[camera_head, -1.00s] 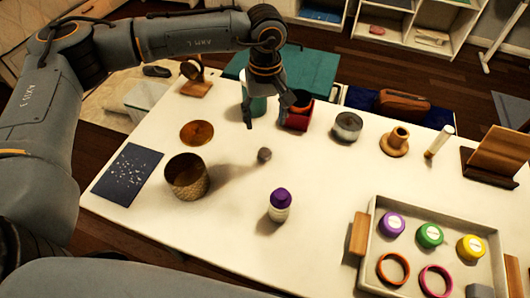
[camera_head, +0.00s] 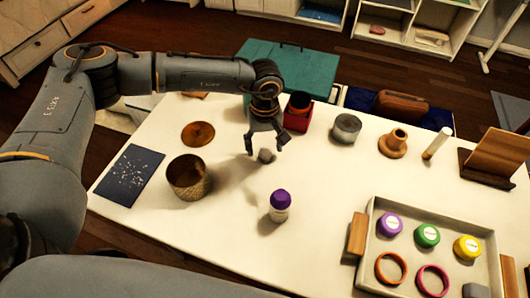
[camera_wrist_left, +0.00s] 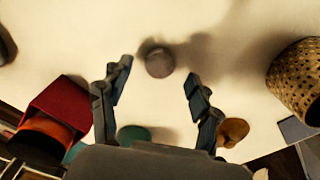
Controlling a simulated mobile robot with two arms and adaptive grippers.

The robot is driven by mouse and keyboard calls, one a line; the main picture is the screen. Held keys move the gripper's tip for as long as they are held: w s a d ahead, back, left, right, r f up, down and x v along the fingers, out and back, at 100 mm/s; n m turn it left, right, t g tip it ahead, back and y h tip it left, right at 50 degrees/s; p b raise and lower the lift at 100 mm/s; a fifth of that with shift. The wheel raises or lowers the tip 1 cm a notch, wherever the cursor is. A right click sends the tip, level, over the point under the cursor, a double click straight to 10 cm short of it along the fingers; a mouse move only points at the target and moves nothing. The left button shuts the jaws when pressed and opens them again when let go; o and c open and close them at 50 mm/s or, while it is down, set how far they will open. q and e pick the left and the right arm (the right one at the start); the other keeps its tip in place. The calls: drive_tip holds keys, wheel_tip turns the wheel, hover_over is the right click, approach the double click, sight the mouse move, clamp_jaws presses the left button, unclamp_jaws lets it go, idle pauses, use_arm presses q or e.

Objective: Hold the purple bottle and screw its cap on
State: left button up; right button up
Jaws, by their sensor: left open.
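A small white bottle with a purple top (camera_head: 279,206) stands upright near the middle of the white table. Whether the purple part is a cap or its shoulder is too small to tell. A small round grey piece (camera_head: 266,156) lies behind it; I cannot tell if it is a cap. My left gripper (camera_head: 264,147) is open and empty, pointing down at the grey piece, its fingers on either side in the head view. In the left wrist view the grey piece (camera_wrist_left: 160,63) shows just beyond the open fingertips (camera_wrist_left: 158,75). My right gripper is not in view.
A woven basket (camera_head: 189,177) stands left of the bottle. A red box (camera_head: 298,117) and a metal tin (camera_head: 346,128) stand at the back. A tray (camera_head: 440,214) with purple, green and yellow lids and rings sits at right. The table around the bottle is clear.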

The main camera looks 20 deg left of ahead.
sight(265, 155)
use_arm(q)
drive_tip(key=shift+f, duration=1.15)
drive_tip(key=c, duration=0.9)
